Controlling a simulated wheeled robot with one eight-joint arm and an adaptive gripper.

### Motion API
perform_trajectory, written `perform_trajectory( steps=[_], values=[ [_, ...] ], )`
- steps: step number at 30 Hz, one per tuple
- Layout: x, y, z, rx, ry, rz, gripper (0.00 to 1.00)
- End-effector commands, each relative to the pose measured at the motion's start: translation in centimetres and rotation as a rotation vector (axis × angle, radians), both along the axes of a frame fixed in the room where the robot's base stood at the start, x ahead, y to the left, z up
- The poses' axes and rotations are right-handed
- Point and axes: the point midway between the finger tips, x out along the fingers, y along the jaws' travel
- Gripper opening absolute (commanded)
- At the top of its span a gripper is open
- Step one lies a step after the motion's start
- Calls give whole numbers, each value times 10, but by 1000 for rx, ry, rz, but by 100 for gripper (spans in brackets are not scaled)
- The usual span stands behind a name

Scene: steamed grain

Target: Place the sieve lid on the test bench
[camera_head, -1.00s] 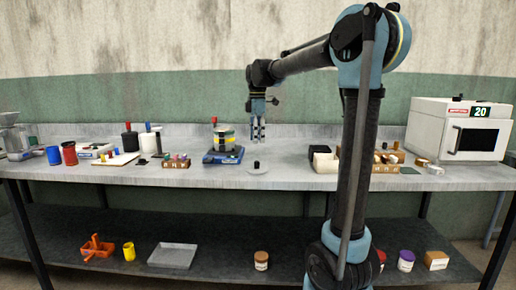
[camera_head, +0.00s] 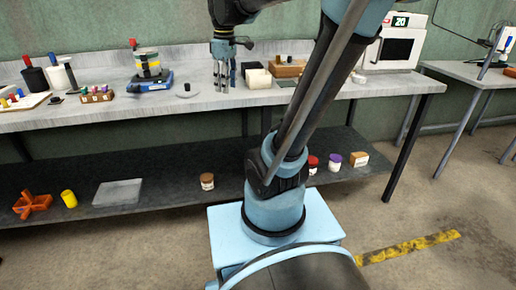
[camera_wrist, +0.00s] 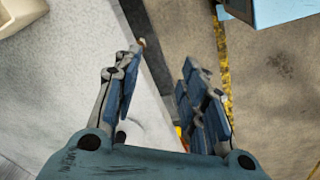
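The sieve lid, a flat grey disc with a black knob (camera_head: 187,92), lies on the test bench (camera_head: 225,98), right of the sieve stack (camera_head: 149,63) on its blue base. My gripper (camera_head: 224,84) is to the right of the lid, apart from it, pointing down over the bench. In the wrist view my gripper (camera_wrist: 160,85) has its two blue-padded fingers spread, with nothing between them. A small dark thing shows behind the left finger there; I cannot tell whether it is the lid's knob.
A wooden block rack (camera_head: 288,68) and a white oven (camera_head: 393,45) are farther right. A small rack (camera_head: 96,95) stands left of the stack. The bench front below the lid is clear.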

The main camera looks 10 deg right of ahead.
Motion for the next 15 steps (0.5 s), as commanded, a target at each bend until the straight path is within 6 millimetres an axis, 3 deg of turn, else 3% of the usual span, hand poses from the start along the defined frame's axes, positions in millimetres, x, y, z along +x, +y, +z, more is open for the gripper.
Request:
perform_trajectory(
  steps=[6,15],
  values=[
    [-61,-35,-53,31,-30,-304,39],
    [-133,-65,-135,81,-68,-709,39]
  ],
)
